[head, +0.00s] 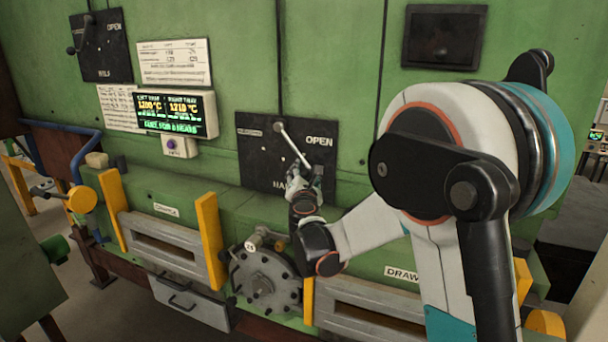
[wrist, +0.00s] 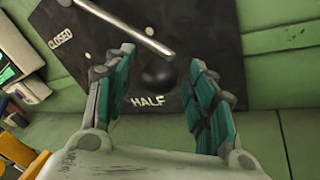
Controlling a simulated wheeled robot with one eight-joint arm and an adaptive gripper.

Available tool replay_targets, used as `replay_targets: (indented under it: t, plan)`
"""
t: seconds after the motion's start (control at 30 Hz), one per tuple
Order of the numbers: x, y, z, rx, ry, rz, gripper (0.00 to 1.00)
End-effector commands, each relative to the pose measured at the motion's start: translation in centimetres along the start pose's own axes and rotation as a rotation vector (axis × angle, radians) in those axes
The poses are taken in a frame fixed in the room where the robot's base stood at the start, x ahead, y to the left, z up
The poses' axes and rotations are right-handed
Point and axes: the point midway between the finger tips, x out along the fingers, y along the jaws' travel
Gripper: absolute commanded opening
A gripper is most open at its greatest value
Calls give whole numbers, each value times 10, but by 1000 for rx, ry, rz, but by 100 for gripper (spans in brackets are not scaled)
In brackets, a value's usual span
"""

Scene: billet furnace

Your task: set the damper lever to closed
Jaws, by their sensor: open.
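A dark lever plate (head: 260,172) on the green wall is marked CLOSED at left, OPEN at right and HALF at the bottom. Its pale lever rod (head: 294,146) slants from upper left to lower right, its lower end between HALF and OPEN. In the wrist view the rod (wrist: 122,24) runs past a dark round knob (wrist: 158,74) just above the HALF label. My gripper (head: 316,172) is at the rod's lower end. In the wrist view its open fingers (wrist: 160,65) stand either side of the knob, with gaps on both sides.
A similar plate with its own lever (head: 103,45) is at the upper left. A display (head: 175,115) and notices hang between them. Below are a round bolted cover (head: 266,284), yellow posts (head: 208,240) and a ledge. A dark panel (head: 444,38) is at upper right.

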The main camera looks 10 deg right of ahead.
Motion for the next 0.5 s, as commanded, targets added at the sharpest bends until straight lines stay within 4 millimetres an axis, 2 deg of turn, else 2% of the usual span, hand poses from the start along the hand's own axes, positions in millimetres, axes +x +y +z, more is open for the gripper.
replay_targets:
  t: [0.2, 0.47, 0.5]
  plan:
    - [14, -1, 0, 0, 0, 0, 51]
    - [14, 0, 0, 0, 0, 0, 51]
    - [14, 0, 0, 0, 0, 0, 44]
